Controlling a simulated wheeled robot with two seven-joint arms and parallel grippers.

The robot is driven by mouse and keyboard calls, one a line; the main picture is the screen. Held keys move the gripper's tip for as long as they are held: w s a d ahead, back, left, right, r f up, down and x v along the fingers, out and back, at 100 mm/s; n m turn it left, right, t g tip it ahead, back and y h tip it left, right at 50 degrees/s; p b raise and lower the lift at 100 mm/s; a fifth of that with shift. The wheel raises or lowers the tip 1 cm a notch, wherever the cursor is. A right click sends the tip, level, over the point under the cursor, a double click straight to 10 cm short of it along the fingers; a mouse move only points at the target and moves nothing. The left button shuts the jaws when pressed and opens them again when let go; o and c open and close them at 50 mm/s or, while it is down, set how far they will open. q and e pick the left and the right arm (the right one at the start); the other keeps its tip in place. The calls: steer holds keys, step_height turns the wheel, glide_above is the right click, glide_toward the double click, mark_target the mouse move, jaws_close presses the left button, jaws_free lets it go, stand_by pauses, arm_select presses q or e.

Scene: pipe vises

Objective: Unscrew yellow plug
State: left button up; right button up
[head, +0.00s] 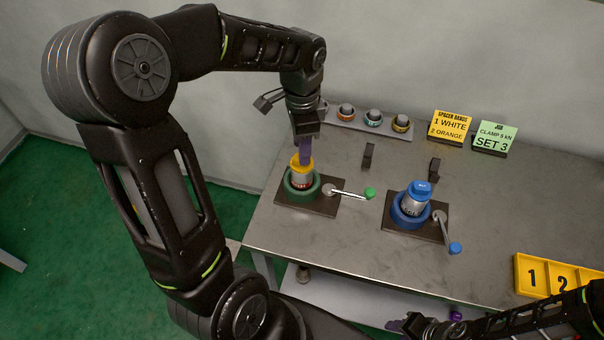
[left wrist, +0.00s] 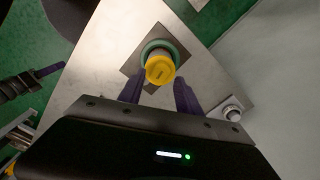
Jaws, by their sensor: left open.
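The yellow plug (head: 301,160) sits on top of a silver pipe piece (head: 301,179) held upright in the green vise (head: 297,194) at the left of the table. In the left wrist view the yellow plug (left wrist: 160,68) shows from above, with the green vise ring around it. My left gripper (head: 305,150) is over the plug, with its purple fingers (left wrist: 158,92) apart on the near side of it. I cannot tell whether a finger touches the plug. My right gripper (head: 408,323) is low at the front edge; its jaws are not clear.
A blue vise (head: 409,212) holds a pipe with a blue plug (head: 420,189) to the right. A rack with rings (head: 372,122) and two signs (head: 493,140) stand at the back. A yellow numbered tray (head: 540,277) is at the front right. The table between is mostly clear.

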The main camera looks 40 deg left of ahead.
arm_select(q)
steer(key=shift+m, duration=0.8)
steer(key=shift+f+b, duration=0.85)
steer(key=shift+f, duration=0.3)
jaws_close()
